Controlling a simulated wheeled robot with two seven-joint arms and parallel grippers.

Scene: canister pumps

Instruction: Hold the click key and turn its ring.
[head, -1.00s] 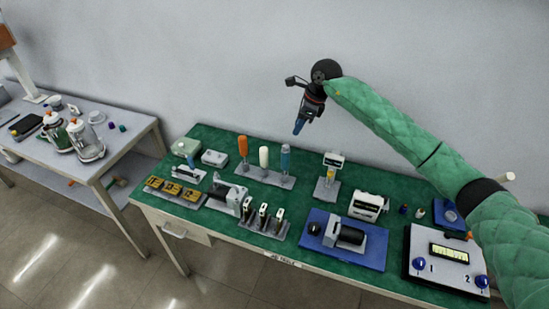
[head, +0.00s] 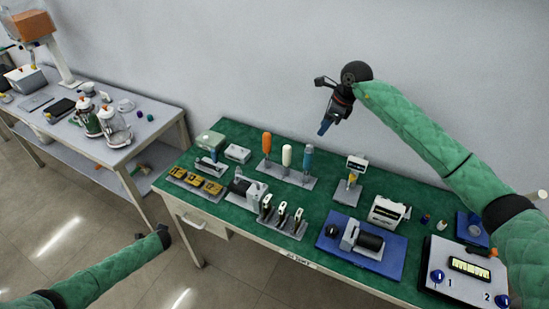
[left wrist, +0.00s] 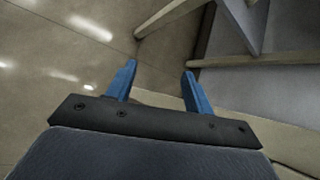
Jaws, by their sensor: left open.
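I cannot tell for sure which object is the click key or its ring. The green bench in the head view carries several tools, among them a grey tool with a dark end (head: 245,188) on the left half. My left gripper (left wrist: 160,68) is open and empty in the left wrist view, over the floor beside table legs. In the head view my left arm ends low in front of the bench. My right gripper (head: 325,128) hangs above the back of the bench, its blue fingers pointing down. Its jaw gap is hidden by the angle, and it touches nothing visible.
The bench (head: 270,228) also holds a row of upright handles (head: 286,156), yellow blocks (head: 195,182), a blue mat (head: 375,265) with a black cylinder, and a white control box (head: 465,268). A grey side table (head: 150,128) with glass jugs stands left. Floor between is clear.

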